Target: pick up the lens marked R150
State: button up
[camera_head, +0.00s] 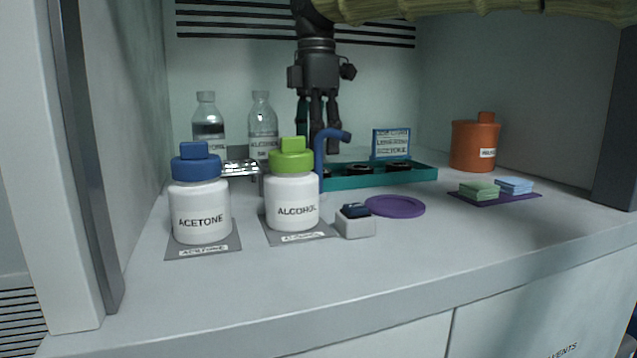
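A long teal tray (360,182) stands toward the back of the bench. Several dark round lens mounts sit in it, including one in the middle (361,169) and one at the right (399,166). No R150 marking is readable on any of them, so I cannot tell which is that lens. My gripper (324,152) hangs pointing down over the left part of the tray. A gap shows between its fingers, with nothing seen in it. The blue bent tube and green-capped bottle partly hide the tray's left end.
In front stand an acetone bottle (201,213), an alcohol bottle (292,203) and a small white box (355,225). A purple disc (395,206) lies nearby. Right are cloth stacks (479,189) and an orange container (474,147). The front bench strip is clear.

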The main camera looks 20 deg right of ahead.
jog(key=shift+w+d+f+b, duration=0.1)
jog(key=shift+d+f+b, duration=0.05)
jog(key=shift+f+b, duration=2.15)
jog(key=shift+f+p, duration=0.2)
jog(key=shift+p, duration=0.15)
jog(key=shift+c, duration=0.2)
jog(key=c, duration=0.8)
jog(key=shift+o, duration=0.2)
